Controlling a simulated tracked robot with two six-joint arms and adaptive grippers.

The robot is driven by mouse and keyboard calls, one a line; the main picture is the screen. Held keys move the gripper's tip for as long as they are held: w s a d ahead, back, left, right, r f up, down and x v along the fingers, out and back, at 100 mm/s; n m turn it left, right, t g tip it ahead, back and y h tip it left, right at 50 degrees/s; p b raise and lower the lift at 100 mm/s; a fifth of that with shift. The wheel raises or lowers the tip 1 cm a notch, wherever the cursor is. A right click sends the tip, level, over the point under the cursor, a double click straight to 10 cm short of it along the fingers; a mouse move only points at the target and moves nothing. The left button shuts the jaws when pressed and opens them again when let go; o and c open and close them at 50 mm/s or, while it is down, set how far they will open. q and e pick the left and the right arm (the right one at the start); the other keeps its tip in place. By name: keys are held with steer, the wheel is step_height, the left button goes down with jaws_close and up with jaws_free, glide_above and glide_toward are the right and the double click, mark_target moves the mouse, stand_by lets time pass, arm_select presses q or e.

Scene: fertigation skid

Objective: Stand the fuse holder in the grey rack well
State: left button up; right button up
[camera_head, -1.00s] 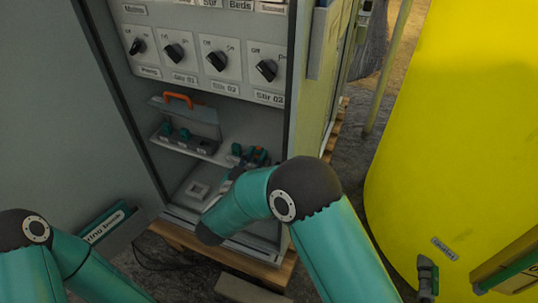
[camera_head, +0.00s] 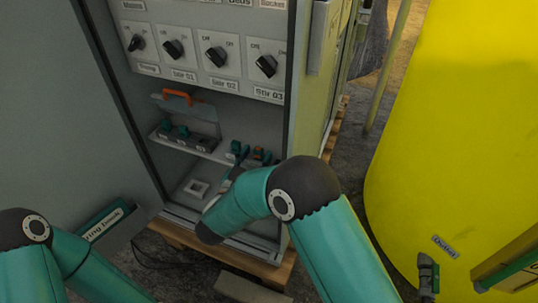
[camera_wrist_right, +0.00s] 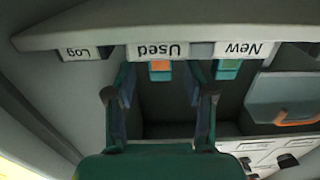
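Small teal-and-orange pieces, which look like fuse holders, sit at the shelf labels; in the right wrist view, which is upside down, one is at "Used" (camera_wrist_right: 160,70) and one at "New" (camera_wrist_right: 228,68). I cannot make out the rack wells clearly. My left gripper is out of view.
A grey box with an orange handle (camera_head: 178,98) stands on the shelf left of the pieces, with several teal parts at its front. A white square socket (camera_head: 197,188) sits on the cabinet floor. Switches (camera_head: 216,58) are above; the cabinet's side walls are close.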

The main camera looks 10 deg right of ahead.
step_height(320, 180, up, 10)
stand_by(0.7)
steer(key=shift+f, duration=0.1)
